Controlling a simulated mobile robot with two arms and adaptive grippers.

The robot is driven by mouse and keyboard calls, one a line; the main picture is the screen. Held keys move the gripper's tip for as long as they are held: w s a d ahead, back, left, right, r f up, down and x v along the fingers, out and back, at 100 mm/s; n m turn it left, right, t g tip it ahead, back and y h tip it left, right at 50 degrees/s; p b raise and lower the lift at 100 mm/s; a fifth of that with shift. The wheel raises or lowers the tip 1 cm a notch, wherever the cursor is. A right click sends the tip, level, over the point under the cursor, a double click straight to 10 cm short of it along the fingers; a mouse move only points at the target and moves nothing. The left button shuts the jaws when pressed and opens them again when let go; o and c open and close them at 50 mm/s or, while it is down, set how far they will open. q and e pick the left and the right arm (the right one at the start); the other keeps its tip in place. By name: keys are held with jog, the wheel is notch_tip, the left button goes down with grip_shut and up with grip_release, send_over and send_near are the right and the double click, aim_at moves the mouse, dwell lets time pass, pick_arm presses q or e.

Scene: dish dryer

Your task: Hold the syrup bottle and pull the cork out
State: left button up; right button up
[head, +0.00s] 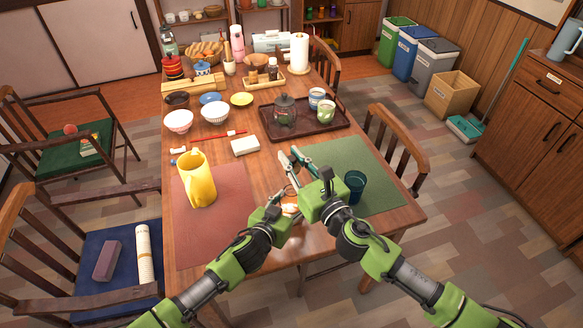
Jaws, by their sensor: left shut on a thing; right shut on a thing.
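The syrup bottle (290,209) shows only as a small amber and whitish patch between my two grippers, near the front of the table. My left gripper (288,196) is shut on the bottle from the left, and its hand hides much of it. My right gripper (294,160) is just above and to the right, with its hand close beside the left one. It is shut, apparently on the cork. The cork itself is hidden or too small to make out, so I cannot tell whether it is in the neck.
A yellow pitcher (198,182) stands left on a red mat (222,230). A dark teal cup (354,186) stands on a green mat (385,195), close right of my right gripper.

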jog(key=shift+r, duration=0.8)
pick_arm(q)
jog(key=o, duration=1.6)
